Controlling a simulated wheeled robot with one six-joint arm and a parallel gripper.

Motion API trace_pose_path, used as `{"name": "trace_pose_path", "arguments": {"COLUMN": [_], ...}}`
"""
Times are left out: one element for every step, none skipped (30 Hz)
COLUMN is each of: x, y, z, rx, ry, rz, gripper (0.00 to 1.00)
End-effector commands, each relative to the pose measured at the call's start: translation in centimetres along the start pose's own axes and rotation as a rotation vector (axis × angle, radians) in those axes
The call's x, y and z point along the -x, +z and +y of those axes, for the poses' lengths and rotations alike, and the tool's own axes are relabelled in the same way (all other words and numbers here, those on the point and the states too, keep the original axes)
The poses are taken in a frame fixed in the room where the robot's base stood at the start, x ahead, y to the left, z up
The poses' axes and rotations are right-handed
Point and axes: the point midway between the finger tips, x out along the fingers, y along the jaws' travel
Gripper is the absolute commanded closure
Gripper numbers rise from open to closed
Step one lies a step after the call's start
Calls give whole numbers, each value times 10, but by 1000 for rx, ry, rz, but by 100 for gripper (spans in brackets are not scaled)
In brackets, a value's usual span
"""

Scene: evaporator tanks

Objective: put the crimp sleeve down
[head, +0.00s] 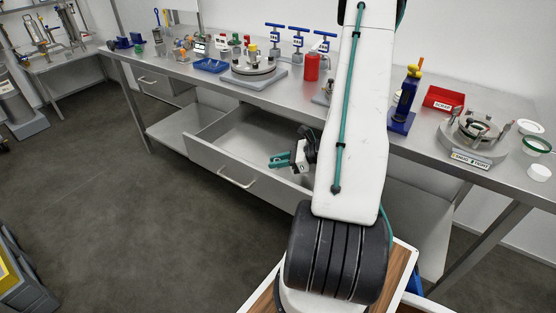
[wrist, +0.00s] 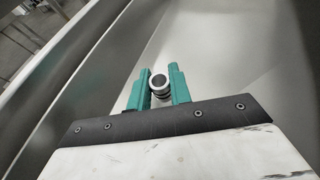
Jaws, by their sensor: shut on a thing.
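The crimp sleeve (wrist: 159,84) is a small dark-ended metal cylinder. In the wrist view it sits between the green fingers of my gripper (wrist: 158,90), which are shut on it. In the head view my gripper (head: 281,161) is over the open drawer (head: 225,163), near its front wall. The sleeve cannot be made out in the head view. In the wrist view the drawer's pale floor (wrist: 225,65) shows beyond the fingers. I cannot tell how high the sleeve is above it.
The drawer hangs out under a steel bench (head: 180,69). On the bench are a blue tray (head: 211,65), a red bottle (head: 312,67), a red scrap bin (head: 443,99) and a round fixture (head: 476,132). The visible drawer floor looks empty. The floor in front is clear.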

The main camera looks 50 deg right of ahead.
Motion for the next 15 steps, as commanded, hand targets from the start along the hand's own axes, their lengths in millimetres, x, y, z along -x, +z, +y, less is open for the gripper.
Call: {"name": "trace_pose_path", "arguments": {"x": [0,0,0,0,0,0,0,0,0,0,0,0,1,2,3], "y": [0,0,0,0,0,0,0,0,0,0,1,2,3,5,8], "z": [0,0,0,0,0,0,0,0,0,0,0,0,0,0,0], "rx": [0,0,0,0,0,0,0,0,0,0,0,0,0,0,0], "ry": [0,0,0,0,0,0,0,0,0,0,0,0,0,0,-1], "rz": [0,0,0,0,0,0,0,0,0,0,0,0,0,0,0], "gripper": [74,66,58,58,58,58,58,58,58,58,58,58,58,58,58]}}
